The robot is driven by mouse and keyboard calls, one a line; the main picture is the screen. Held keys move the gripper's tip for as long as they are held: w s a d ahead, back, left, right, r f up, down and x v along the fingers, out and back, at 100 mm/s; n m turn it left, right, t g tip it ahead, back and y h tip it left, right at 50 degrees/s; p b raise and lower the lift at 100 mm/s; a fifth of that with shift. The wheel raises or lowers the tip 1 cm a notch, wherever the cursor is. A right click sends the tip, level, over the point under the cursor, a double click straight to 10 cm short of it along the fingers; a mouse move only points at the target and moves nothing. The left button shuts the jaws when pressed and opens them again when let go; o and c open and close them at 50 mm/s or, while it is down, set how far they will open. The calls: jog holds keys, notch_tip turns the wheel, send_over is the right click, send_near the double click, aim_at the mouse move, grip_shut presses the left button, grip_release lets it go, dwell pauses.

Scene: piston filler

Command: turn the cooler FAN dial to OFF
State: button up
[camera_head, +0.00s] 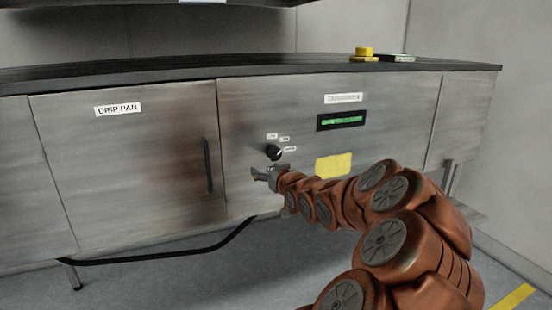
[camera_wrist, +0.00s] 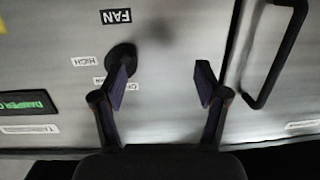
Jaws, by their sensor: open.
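The black FAN dial (camera_head: 273,152) sits on the grey cabinet front, with small white labels around its upper and right side. In the wrist view the dial (camera_wrist: 121,55) shows upside down, beside labels reading FAN (camera_wrist: 116,16), HIGH (camera_wrist: 87,62) and, partly hidden, what looks like OFF (camera_wrist: 133,87). I cannot read for sure where its pointer sits. My gripper (camera_wrist: 162,82) is open and empty. Its left finger overlaps the dial's edge in the wrist view; I cannot tell whether they touch. In the head view my gripper (camera_head: 260,174) is just below the dial.
A dark vertical door handle (camera_head: 207,165) is left of the dial; it also shows at right in the wrist view (camera_wrist: 276,55). A green-lit display (camera_head: 342,120) and a yellow note (camera_head: 333,165) are to the right. A yellow object (camera_head: 364,53) stands on the counter.

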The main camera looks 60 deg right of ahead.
aim_at(276, 154)
jog(key=s+d+r+t+h, duration=0.1)
jog(key=s+d+r+h, duration=0.1)
jog(key=s+d, duration=0.2)
jog(key=shift+m+y, duration=0.3)
jog(key=p+x, duration=0.2)
jog(key=x, duration=0.4)
jog(key=shift+w, duration=0.15)
jog(key=shift+p+x, duration=0.55)
jog(key=shift+x, duration=0.3)
jog(key=shift+f, duration=0.1)
jog(key=c, duration=1.2)
